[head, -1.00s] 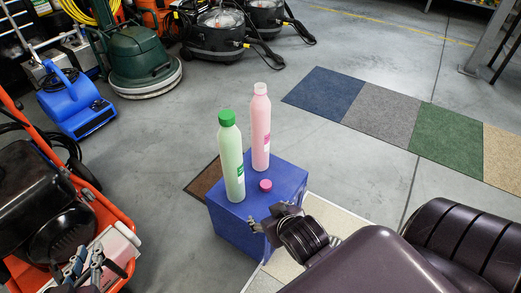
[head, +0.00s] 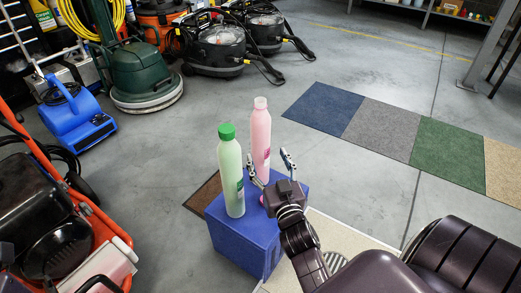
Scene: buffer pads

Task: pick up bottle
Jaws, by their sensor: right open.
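A pale green bottle (head: 231,178) with a green cap stands upright on a blue box (head: 236,236). A pink bottle (head: 261,130) with a pale top stands upright behind it, to the right, on the same box. My right gripper (head: 268,163) is open and empty. It reaches over the box from the lower right, its fingers spread in front of the pink bottle's lower part. One finger is near the pink bottle and the green bottle; I cannot tell whether it touches either. A small pink cap (head: 263,199) on the box is mostly hidden by the gripper. My left gripper is not in view.
An orange cart (head: 75,200) with a black container stands at the left. A blue blower (head: 75,120), a green floor machine (head: 140,70) and black vacuums (head: 215,50) stand behind. Carpet tiles (head: 380,130) lie on the right; the grey floor between is clear.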

